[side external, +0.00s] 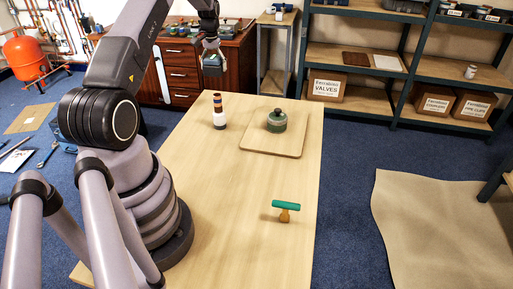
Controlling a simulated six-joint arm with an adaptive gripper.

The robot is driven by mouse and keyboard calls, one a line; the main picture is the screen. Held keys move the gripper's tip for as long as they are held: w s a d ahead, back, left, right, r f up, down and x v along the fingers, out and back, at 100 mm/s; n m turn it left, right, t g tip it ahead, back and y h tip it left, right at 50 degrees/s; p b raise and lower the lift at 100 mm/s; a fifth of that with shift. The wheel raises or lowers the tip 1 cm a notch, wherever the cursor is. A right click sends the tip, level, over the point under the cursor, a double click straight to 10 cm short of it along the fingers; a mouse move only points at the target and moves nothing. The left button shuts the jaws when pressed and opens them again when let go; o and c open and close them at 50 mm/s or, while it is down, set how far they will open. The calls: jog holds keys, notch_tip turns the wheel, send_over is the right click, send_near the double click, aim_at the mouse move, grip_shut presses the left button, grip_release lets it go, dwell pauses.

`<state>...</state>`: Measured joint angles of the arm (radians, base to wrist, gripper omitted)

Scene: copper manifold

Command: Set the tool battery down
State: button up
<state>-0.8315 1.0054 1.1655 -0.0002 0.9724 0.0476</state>
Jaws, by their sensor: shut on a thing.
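My gripper (211,48) is at the top of the side external view, above the far left end of the wooden table (215,185). It is shut on a small dark block with a greyish top, which looks like the tool battery (213,63). The battery is held in the air, in front of the wooden drawer cabinet in the picture. The fingers are small here, and their exact contact with the battery is hard to see.
A banded dark-and-white cylinder (219,112) stands on the table. Right of it, a round green lidded object (277,121) sits on a board (260,143). A green-handled T-shaped tool (286,207) is nearer the front right. The table's middle is clear.

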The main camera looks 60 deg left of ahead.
jog(key=shift+s+a+f, duration=0.1)
jog(key=shift+a+f, duration=0.2)
jog(key=shift+a, duration=0.2)
jog(key=shift+a+f, duration=0.25)
jog(key=shift+a, duration=0.2)
notch_tip(320, 180, down, 10)
jog(key=shift+r, duration=0.2)
jog(key=shift+f, duration=2)
jog(key=o, duration=1.2)
jog(key=shift+f, duration=0.15)
